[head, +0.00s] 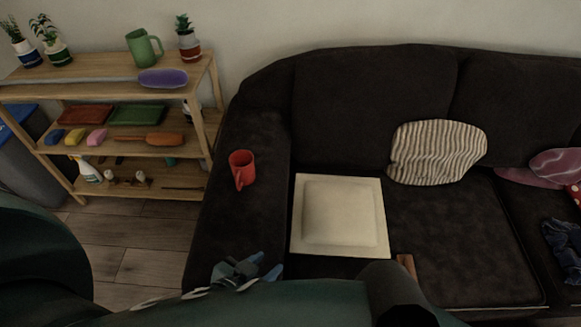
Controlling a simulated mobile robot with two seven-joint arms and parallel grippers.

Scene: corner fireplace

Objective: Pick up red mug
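The red mug (242,168) stands upright on the dark left armrest of the sofa, with its handle toward the front. I cannot make out my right gripper.
A pale square board or cushion (340,216) lies on the seat right of the mug. A striped pillow (438,152) leans on the backrest. A wooden shelf (200,135) with several items stands left of the sofa. The armrest around the mug is clear.

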